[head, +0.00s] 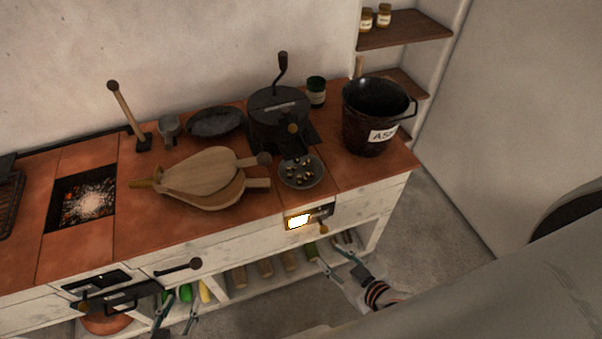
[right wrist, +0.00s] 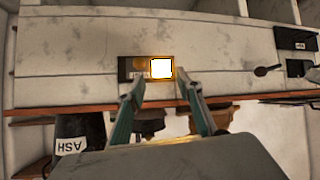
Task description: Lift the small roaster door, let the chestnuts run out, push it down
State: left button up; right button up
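The black roaster (head: 279,118) with a crank on top stands on the tiled counter. A knob (head: 292,128) shows on its front, where the small door seems to be; I cannot tell whether the door is up or down. A dark round dish (head: 316,184) sits below the front, with several chestnuts (head: 300,172) in it. My right gripper (head: 337,262) is open and empty, low in front of the counter; its spread fingers also show in the right wrist view (right wrist: 160,90). My left gripper (head: 180,306) is open and empty by the cabinet front at lower left.
An ash bucket (head: 367,132) stands right of the roaster. Wooden bellows (head: 205,175) lie left of the dish. A lit firebox window (head: 298,221) is in the cabinet front, near my right gripper. A fire opening (head: 88,200) glows at left. A handle (head: 182,267) sticks out at lower left.

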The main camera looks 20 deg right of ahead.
jog(key=w+r+t, duration=0.1)
jog(key=w+r, duration=0.2)
jog(key=w, duration=0.1)
jog(key=w+r+m+t, duration=0.1)
jog(key=w+r, duration=0.2)
jog(key=w, duration=0.2)
jog(key=w+r+m+t, duration=0.1)
jog(key=w+r, duration=0.2)
jog(key=w, duration=0.2)
jog(key=shift+w+d+t+y, duration=0.25)
jog(key=shift+d+t+y, duration=0.05)
jog(key=shift+t+y, duration=0.1)
jog(key=m+t, duration=0.2)
jog(key=t, duration=0.1)
send_near(295, 131)
jog(key=w, duration=0.1)
jog(key=x, duration=0.6)
jog(key=shift+w+a, duration=0.1)
jog(key=shift+w, duration=0.3)
jog(key=shift+w+a, duration=0.15)
jog(key=shift+w, duration=0.5)
grip_shut()
